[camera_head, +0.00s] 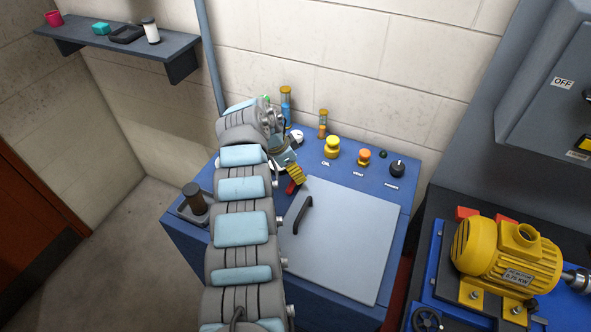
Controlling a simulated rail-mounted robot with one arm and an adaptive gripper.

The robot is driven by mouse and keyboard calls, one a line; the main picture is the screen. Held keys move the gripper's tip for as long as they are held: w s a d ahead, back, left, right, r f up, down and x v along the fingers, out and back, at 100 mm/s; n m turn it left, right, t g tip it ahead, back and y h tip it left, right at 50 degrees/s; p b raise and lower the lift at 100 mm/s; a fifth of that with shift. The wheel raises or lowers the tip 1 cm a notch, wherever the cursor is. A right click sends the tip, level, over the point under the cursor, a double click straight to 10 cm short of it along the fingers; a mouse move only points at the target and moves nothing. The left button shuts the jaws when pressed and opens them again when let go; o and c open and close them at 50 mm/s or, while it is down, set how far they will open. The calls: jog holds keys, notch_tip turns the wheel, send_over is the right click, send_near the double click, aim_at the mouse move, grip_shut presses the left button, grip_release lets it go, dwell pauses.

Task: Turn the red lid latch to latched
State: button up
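The red lid latch (291,187) shows as a small red piece at the upper left corner of the pale grey lid (345,240). The lid lies flat and closed-looking on the blue cabinet (396,195), with a dark handle (302,214) near its left side. My gripper (293,178), with yellow fingers, is just above the latch and overlaps it in the picture. I cannot tell whether it touches the latch. Part of the latch is hidden by my gripper, so its exact angle is unclear. The finger gap is too small to make out.
Behind the lid stand a yellow knob (332,147), an orange knob (364,157) and a black knob (397,168). A dark cylinder (194,198) stands in a tray at the left. A yellow motor (510,260) sits on a blue bench at the right.

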jog(key=shift+w+d+f, duration=0.1)
jog(key=shift+f, duration=0.2)
jog(key=c, duration=1.2)
